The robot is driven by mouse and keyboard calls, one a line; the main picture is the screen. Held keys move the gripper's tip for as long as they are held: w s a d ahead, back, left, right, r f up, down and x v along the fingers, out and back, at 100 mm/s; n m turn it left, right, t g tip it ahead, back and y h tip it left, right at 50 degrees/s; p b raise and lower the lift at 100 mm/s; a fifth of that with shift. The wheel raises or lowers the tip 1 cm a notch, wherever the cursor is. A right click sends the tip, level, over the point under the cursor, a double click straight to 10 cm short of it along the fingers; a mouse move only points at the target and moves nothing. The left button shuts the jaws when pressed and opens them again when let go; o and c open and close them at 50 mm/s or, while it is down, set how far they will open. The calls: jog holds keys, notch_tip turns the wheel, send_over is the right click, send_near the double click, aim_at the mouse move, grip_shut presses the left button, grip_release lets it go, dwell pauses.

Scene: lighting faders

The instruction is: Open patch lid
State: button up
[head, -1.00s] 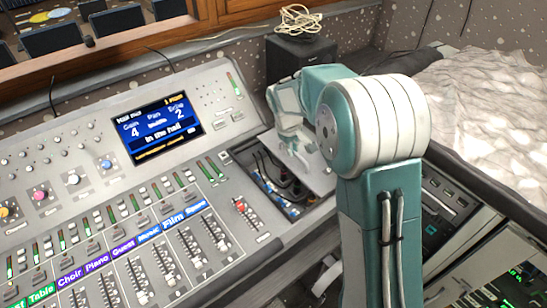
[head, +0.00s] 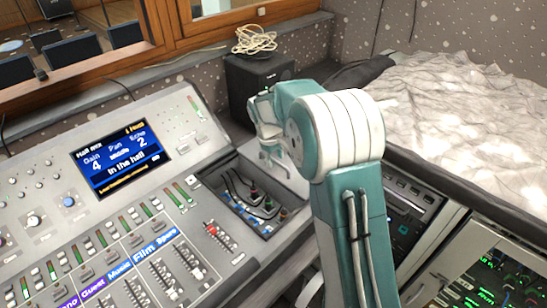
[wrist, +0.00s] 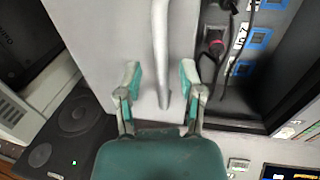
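The patch lid is a pale grey panel (wrist: 110,40) with a rounded bar handle (wrist: 160,45). In the head view part of the lid (head: 291,180) shows at the right of the patch compartment (head: 250,200), beneath my arm. The compartment is uncovered, with dark cables, plugs and blue-marked sockets visible inside. My gripper (wrist: 160,74) is open, its two teal-padded fingers on either side of the handle's near end with gaps visible. In the head view my gripper (head: 264,128) is above the lid, its fingers partly hidden by my wrist.
The mixing console (head: 120,215) with faders and a blue screen (head: 122,157) fills the left. A black speaker (head: 255,80) with a coiled cable (head: 254,40) stands behind my gripper. Equipment racks (head: 475,265) are at the lower right.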

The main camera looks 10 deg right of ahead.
jog(key=shift+a, duration=0.1)
jog(key=shift+w+a+r, duration=0.1)
jog(key=shift+r, duration=0.15)
notch_tip(320, 180, up, 11)
jog(key=s+a, duration=0.1)
jog(key=shift+a, duration=0.4)
jog(key=shift+s+r, duration=0.15)
jog(key=s+d+r+m+t+y, duration=0.15)
jog(key=s+r, duration=0.25)
jog(key=s, duration=0.4)
jog(key=s+d+r+m+t+h, duration=0.15)
jog(key=s+r, duration=0.25)
jog(key=s, duration=0.4)
jog(key=s+f+m+t+y, duration=0.1)
jog(key=s+f+m, duration=0.2)
jog(key=s, duration=1.3)
jog(key=shift+s+d+f+m+y, duration=0.15)
jog(key=shift+s+d+m+y, duration=0.25)
jog(key=shift+d, duration=0.05)
